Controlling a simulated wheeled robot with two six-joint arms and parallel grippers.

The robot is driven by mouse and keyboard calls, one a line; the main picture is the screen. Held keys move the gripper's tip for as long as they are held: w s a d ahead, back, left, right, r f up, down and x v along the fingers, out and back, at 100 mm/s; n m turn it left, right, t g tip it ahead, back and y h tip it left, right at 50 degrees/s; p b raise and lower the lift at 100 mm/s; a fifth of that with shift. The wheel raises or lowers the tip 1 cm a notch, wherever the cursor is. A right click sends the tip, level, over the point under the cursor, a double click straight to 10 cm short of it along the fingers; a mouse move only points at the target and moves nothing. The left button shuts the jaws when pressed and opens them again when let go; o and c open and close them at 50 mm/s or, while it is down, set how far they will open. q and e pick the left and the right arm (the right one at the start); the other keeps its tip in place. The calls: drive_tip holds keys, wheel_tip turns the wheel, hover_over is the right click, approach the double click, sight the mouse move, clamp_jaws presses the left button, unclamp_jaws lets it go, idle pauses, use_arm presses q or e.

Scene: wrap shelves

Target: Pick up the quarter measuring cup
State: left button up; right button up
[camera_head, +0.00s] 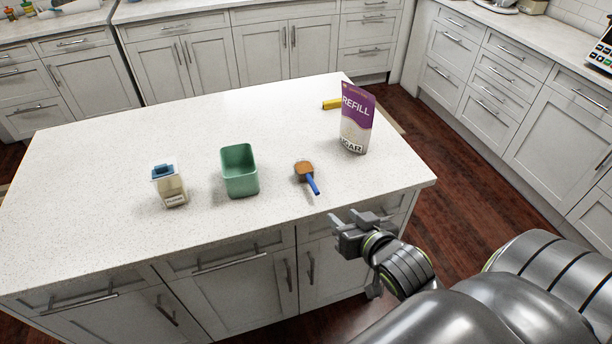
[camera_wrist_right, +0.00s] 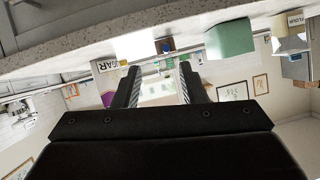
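The measuring cup (camera_head: 305,170) has a brown bowl and a blue handle. It lies on the island counter right of the green container, with its handle toward the near edge. In the right wrist view, which looks upside down, the cup (camera_wrist_right: 166,46) shows small, beyond the gap between the fingers. My right gripper (camera_head: 352,222) is just off the near edge of the counter, apart from the cup and on the near side of it. Its fingers (camera_wrist_right: 160,85) are spread with nothing between them. My left gripper is not in view.
A green open container (camera_head: 240,180), a blue-lidded canister (camera_head: 168,188) and a purple-and-white sugar refill bag (camera_head: 356,115) stand on the white counter (camera_head: 110,130). A yellow object (camera_head: 332,104) lies behind the bag. Bare counter surrounds the cup. Cabinets (camera_head: 190,72) line the back.

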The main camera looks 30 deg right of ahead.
wheel_tip(320, 180, up, 3)
approach(312, 181)
drive_tip(key=shift+t, duration=0.3)
drive_tip(key=x, duration=0.4)
drive_tip(key=shift+a+f, duration=0.15)
drive_tip(key=shift+f, duration=0.2)
drive_tip(key=shift+p+x, duration=0.65)
drive_tip(key=shift+x, duration=1.3)
drive_tip(key=shift+w+d+f, duration=0.25)
drive_tip(key=shift+w, duration=0.35)
clamp_jaws()
